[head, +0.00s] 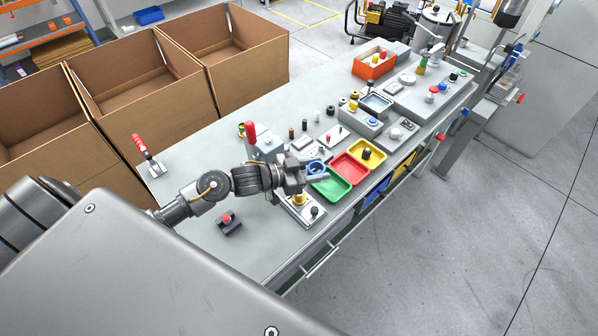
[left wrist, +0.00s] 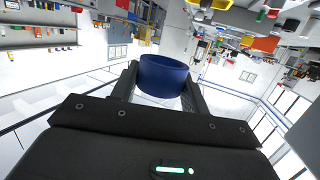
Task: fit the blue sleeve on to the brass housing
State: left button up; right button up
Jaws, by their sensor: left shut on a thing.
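The blue sleeve (head: 316,167) is a short ring held between the fingers of my left gripper (head: 306,172). The left wrist view shows the sleeve (left wrist: 164,75) clamped between the two dark fingertips of the left gripper (left wrist: 158,88). The brass housing (head: 299,198) stands upright on a light grey plate (head: 309,211) on the workbench. In the head view it shows just below the gripper, and the sleeve appears above and to its right, apart from it. The gripper hides some of the plate's far side. My right gripper is not in view.
Green (head: 331,186), red (head: 351,168) and yellow (head: 368,154) trays sit right of the gripper. A red-handled clamp (head: 250,133) stands behind it. A black block with a red button (head: 229,222) lies to its left. Cardboard boxes (head: 141,85) stand beyond the bench (head: 200,238).

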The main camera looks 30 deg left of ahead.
pick_arm(q)
jog(key=shift+m+g+h, duration=0.7)
jog(key=shift+m+h, duration=0.1)
jog(key=shift+h, duration=0.1)
jog(key=s+a+f, duration=0.1)
jog(key=a, duration=0.1)
jog(key=s+a+f, duration=0.1)
jog(key=f, duration=0.1)
jog(key=shift+s+a+f+p, duration=0.1)
jog(key=shift+s+a+p, duration=0.25)
jog(key=shift+f, duration=0.1)
notch_tip(320, 180, down, 4)
jog(key=b, duration=0.4)
jog(key=shift+f, duration=0.15)
jog(key=shift+f, duration=0.2)
jog(key=shift+f+b, duration=1.1)
jog(key=shift+f, duration=0.15)
